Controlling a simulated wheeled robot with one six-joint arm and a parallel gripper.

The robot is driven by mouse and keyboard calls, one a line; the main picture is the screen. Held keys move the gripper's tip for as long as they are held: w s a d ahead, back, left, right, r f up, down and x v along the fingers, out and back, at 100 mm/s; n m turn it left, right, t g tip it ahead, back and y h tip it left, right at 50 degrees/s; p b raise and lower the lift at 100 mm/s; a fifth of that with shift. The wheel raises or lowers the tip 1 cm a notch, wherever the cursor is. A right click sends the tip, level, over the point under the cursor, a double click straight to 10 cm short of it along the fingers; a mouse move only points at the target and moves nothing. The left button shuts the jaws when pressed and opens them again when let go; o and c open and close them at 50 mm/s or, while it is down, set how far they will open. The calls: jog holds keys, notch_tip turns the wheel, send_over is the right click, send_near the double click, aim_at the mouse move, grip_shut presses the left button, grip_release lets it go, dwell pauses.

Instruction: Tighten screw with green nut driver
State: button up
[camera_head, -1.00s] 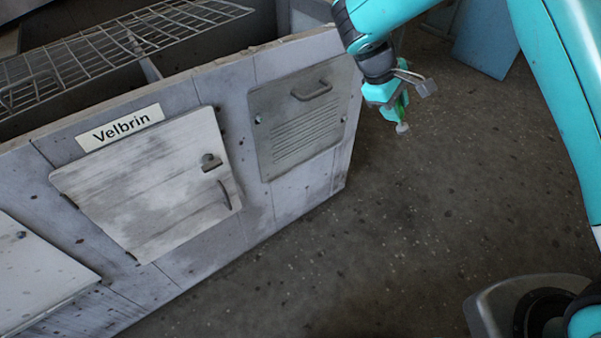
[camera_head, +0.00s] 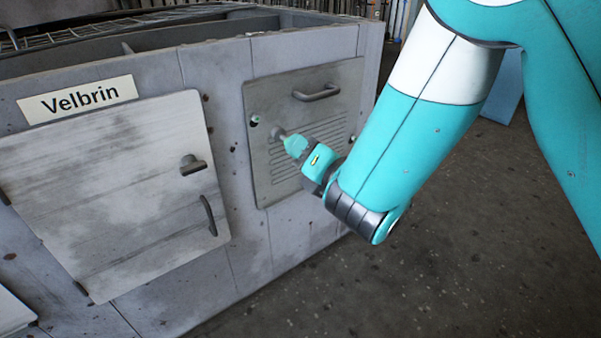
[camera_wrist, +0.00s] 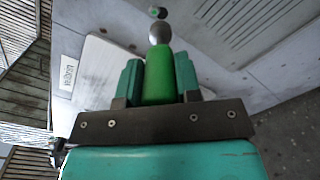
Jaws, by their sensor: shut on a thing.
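My gripper (camera_head: 308,155) is shut on the green nut driver (camera_head: 293,145), in front of the grey vented panel (camera_head: 335,133) on the housing. In the wrist view the green handle (camera_wrist: 158,78) sits between my two teal fingers, with its rounded grey tip (camera_wrist: 160,33) pointing away from me. A dark screw (camera_head: 255,120) is at the panel's left edge. It also shows in the wrist view (camera_wrist: 158,12), just beyond the driver's tip. The tip and the screw look apart; the exact depth gap is hard to tell.
The grey housing (camera_head: 235,170) carries a "Velbrin" label (camera_head: 78,99) and a large pale door (camera_head: 105,190) with a latch (camera_head: 192,164) and a handle, left of the panel. A wire rack (camera_head: 150,15) lies on top. Open floor (camera_head: 440,260) lies at the right.

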aim_at(283, 137)
jog(key=shift+s+a, duration=0.15)
jog(key=shift+a, duration=0.05)
jog(key=shift+w+a+r+p, duration=0.2)
jog(key=shift+a+r+p, duration=0.05)
jog(key=shift+p, duration=0.3)
jog(key=p+x, duration=0.4)
jog(key=p, duration=0.2)
jog(key=shift+r, duration=0.1)
jog(key=shift+w+a+f+p, duration=0.2)
jog(key=shift+w+a+p, duration=0.1)
jog(key=shift+w+p, duration=0.25)
jog(key=shift+s, duration=0.1)
jog(key=shift+w+r+p, duration=0.15)
jog(key=shift+w+p, duration=0.05)
jog(key=shift+p, duration=0.25)
